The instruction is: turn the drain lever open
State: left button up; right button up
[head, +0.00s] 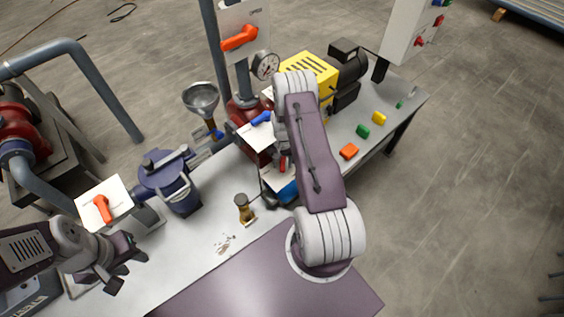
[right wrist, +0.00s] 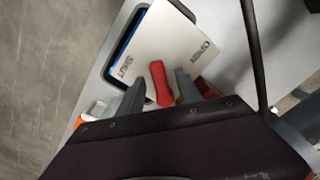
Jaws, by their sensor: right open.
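A red lever (right wrist: 160,84) lies by a white plate (right wrist: 163,45) marked SHUT and OPEN in the right wrist view; I take it for the drain lever. It stands between the open fingers of my right gripper (right wrist: 159,82). I cannot tell whether either finger touches it. In the head view a small part of the red lever (head: 283,163) shows beside my right arm, which hides most of the right gripper. My left gripper (head: 127,267) is at the lower left, with its fingers apart and empty.
A blue-and-white tray area lies under the plate. An orange lever on a white plate (head: 104,202), a dark blue lidded pot (head: 168,178), a funnel (head: 201,98) and a blue lever (head: 261,118) stand nearby. Coloured blocks (head: 349,151) lie at the bench's right.

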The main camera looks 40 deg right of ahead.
jog(key=shift+s+f, duration=0.1)
jog(key=shift+c, duration=0.3)
grip_shut()
jog(key=m, duration=0.1)
jog(key=w+m+b, duration=0.1)
jog(key=m, duration=0.1)
jog(key=shift+a+f, duration=0.1)
jog(key=shift+a, duration=0.25)
jog(key=shift+w+a+m+b, duration=0.15)
jog(key=shift+w+m+b, duration=0.3)
jog(key=shift+m, duration=0.7)
jog(key=shift+w+a+m+b, duration=0.15)
jog(key=shift+m+b, duration=0.35)
jog(key=shift+m, duration=0.6)
jog(key=shift+w+a+m+b, duration=0.1)
jog(key=shift+w+m+b, duration=0.35)
jog(key=shift+m, duration=0.7)
jog(key=shift+r, duration=0.2)
